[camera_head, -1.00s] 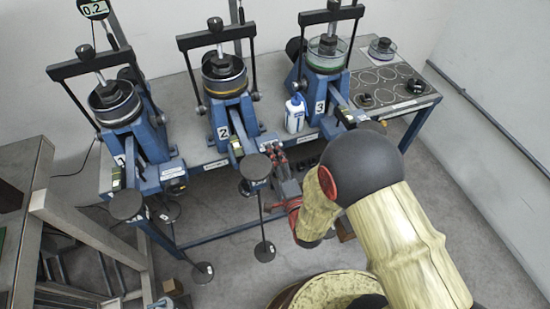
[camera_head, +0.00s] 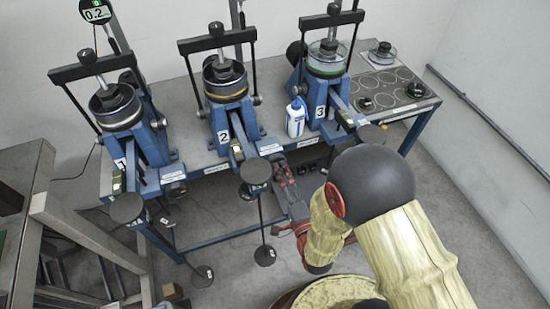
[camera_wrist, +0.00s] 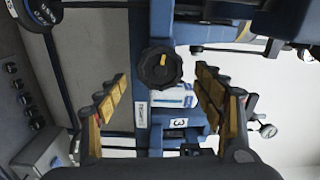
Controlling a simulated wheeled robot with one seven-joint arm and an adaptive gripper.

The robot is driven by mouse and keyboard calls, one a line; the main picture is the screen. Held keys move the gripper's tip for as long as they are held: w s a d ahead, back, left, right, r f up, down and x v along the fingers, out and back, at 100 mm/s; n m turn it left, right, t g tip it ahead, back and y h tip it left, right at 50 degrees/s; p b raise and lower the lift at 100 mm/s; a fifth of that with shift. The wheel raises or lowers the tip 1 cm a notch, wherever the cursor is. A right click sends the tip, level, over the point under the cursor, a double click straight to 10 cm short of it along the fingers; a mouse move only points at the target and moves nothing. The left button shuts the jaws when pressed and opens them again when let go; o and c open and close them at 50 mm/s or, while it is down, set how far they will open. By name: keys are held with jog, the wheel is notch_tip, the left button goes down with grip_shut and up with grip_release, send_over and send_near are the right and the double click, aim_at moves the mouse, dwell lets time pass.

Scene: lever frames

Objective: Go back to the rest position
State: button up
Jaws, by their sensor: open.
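My gripper (camera_head: 283,175) is in front of the bench, just right of the black disc (camera_head: 255,171) at the front of lever frame 2 (camera_head: 222,90). In the wrist view my gripper (camera_wrist: 158,84) has its two padded fingers spread apart with nothing held between them. A black knob with a yellow mark (camera_wrist: 160,67) shows between the fingers, beyond them. The blue lever frame 3 (camera_head: 322,75) stands behind my gripper to the right. My bent arm hides part of the floor and the bench's right front.
Lever frame 1 (camera_head: 130,115) stands at the left of the bench. A white bottle (camera_head: 295,118) stands between frames 2 and 3. Hanging rods with discs (camera_head: 265,255) reach below the bench front. Floor at right is clear.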

dwell(0.3)
jog(key=s+d+f+n+g+h, duration=0.1)
jog(key=s+f+n+g+h, duration=0.1)
jog(key=s+f+n+g, duration=0.35)
jog(key=s+d+f+n+g+h, duration=0.1)
jog(key=s+d+f+n+g, duration=0.1)
jog(key=f+n+g, duration=0.5)
jog(key=s+d+r, duration=0.3)
jog(key=r, duration=0.9)
jog(key=s+d+r+n+h, duration=0.1)
jog(key=s+d+r, duration=0.2)
jog(key=r, duration=0.9)
jog(key=s+d+r+h, duration=0.1)
jog(key=s+d+r, duration=0.3)
jog(key=r, duration=0.8)
jog(key=shift+d+t, duration=0.2)
jog(key=shift+t, duration=0.15)
